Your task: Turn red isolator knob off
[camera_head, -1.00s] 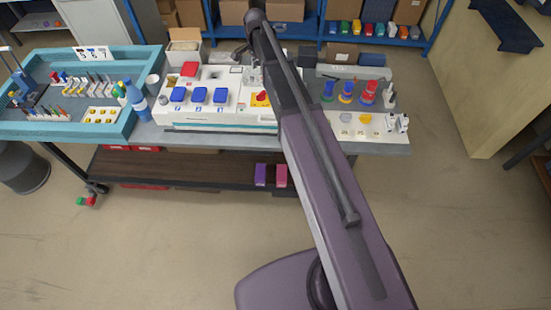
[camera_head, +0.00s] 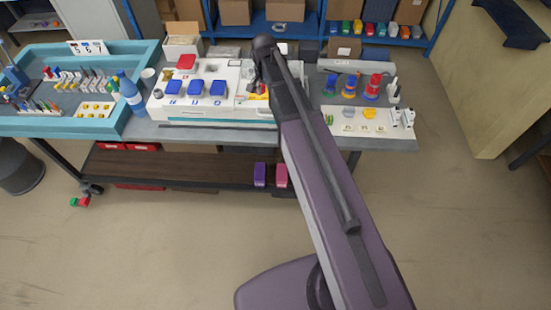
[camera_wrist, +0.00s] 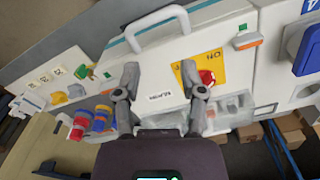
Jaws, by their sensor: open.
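The red isolator knob (camera_wrist: 207,77) sits on a yellow plate (camera_wrist: 214,64) with dark lettering, on the white socket box (camera_wrist: 165,62). In the head view the white box (camera_head: 228,104) stands on the bench, and my arm covers most of the knob area. My gripper (camera_wrist: 160,72) is open and empty in the wrist view. Its right finger appears just left of the knob and overlaps the plate's edge. Its left finger is over the white panel. I cannot tell whether a finger touches the box, or which way the knob points.
Blue-lidded sockets (camera_head: 196,88) and a white handle (camera_wrist: 157,28) stick out from the box. Red and blue plugs (camera_head: 372,86) and a white socket panel (camera_head: 365,122) are to the right. A blue bottle (camera_head: 131,95) and a turquoise tray (camera_head: 60,127) are to the left.

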